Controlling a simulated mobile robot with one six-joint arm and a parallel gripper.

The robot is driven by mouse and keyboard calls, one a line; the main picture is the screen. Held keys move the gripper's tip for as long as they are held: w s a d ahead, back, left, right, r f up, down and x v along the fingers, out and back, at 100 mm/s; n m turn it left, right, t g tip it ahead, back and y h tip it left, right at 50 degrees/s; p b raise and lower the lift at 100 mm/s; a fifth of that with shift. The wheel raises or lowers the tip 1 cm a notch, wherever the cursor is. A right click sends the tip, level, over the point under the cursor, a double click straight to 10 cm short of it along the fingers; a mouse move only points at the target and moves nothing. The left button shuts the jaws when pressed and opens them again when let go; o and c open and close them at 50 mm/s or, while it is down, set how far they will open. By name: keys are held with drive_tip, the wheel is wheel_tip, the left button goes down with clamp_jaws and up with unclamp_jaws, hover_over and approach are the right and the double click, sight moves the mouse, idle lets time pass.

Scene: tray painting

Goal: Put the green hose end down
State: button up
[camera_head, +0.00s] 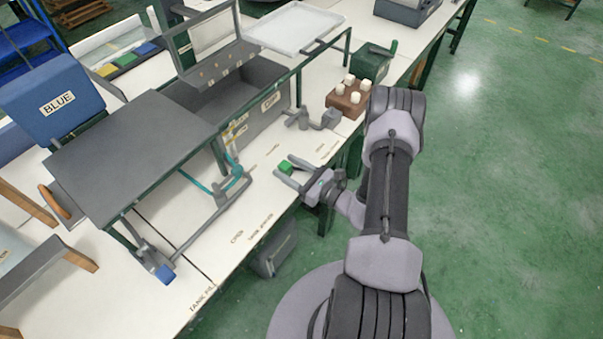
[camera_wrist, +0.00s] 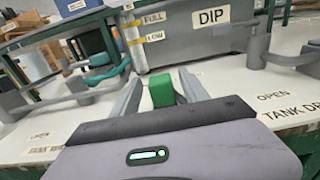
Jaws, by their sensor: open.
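The green hose end (camera_head: 285,167) shows as a small green block between the fingers of my gripper (camera_head: 287,172), low over the white bench near its front edge. In the wrist view the green hose end (camera_wrist: 161,92) stands between the two grey fingers of my gripper (camera_wrist: 160,82). The fingers are spread, with a gap at the left side of the block. On its right side I cannot tell if a finger touches. The block's underside is hidden behind the gripper body, so I cannot tell whether it rests on the bench.
The grey DIP tank (camera_head: 262,108) stands just behind, also in the wrist view (camera_wrist: 195,45). A teal pipe with a grey lever (camera_head: 228,188) lies left of my gripper, another grey lever (camera_head: 318,119) behind right. A brown block with white pegs (camera_head: 347,100) stands farther right.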

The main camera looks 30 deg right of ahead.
drive_tip(key=p+v, duration=0.2)
drive_tip(key=v, duration=0.9)
drive_tip(key=a+r+n+g+y, duration=0.6)
drive_tip(key=a+r+n+g, duration=0.7)
drive_tip(key=a+r+n, duration=0.5)
drive_tip(key=s+a+r+n+t+h, duration=0.1)
drive_tip(key=s+a+r+n+h, duration=0.3)
drive_tip(key=s+r+n+h, duration=0.5)
wheel_tip(320, 180, up, 6)
drive_tip(key=s+h, duration=0.1)
drive_tip(key=s, duration=0.1)
drive_tip(key=shift+s+n+t, duration=0.3)
drive_tip(key=shift+s+t, duration=0.05)
drive_tip(key=shift+t, duration=0.05)
